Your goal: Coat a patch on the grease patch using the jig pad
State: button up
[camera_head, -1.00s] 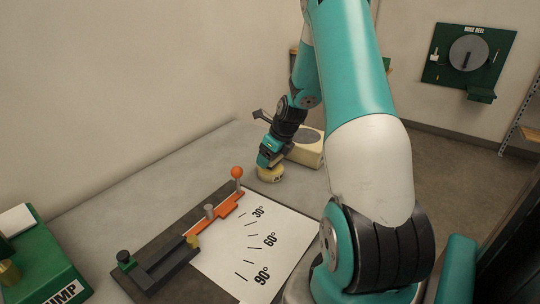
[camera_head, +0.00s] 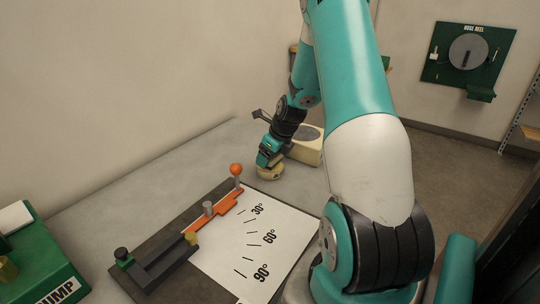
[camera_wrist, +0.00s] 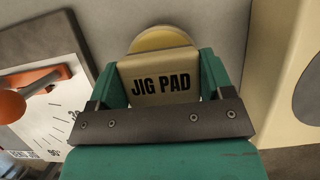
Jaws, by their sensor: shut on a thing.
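The jig pad (camera_wrist: 160,84) is a cream block lettered JIG PAD, held between the green fingers of my gripper (camera_wrist: 162,88) in the wrist view. A round, pale yellow part shows just beyond it. In the head view my gripper (camera_head: 268,159) points down at the far end of the grey table, with the pale yellow pad (camera_head: 271,173) under it, at or close to the table top. A cream block with a dark grey round patch (camera_head: 308,132) stands just right of the gripper; I cannot tell whether this is the grease patch.
The bend jig board (camera_head: 222,247) with angle marks, an orange lever (camera_head: 225,201) and an orange ball (camera_head: 236,169) lies nearer me. A green pump box (camera_head: 40,262) stands at the left. A hose reel panel (camera_head: 468,60) hangs on the wall. The table's back left is clear.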

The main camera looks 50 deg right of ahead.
jog(key=shift+f, duration=0.5)
dwell(1.6)
notch_tip(320, 180, up, 7)
jog(key=p, duration=0.7)
jog(key=shift+r, duration=0.15)
dwell(0.6)
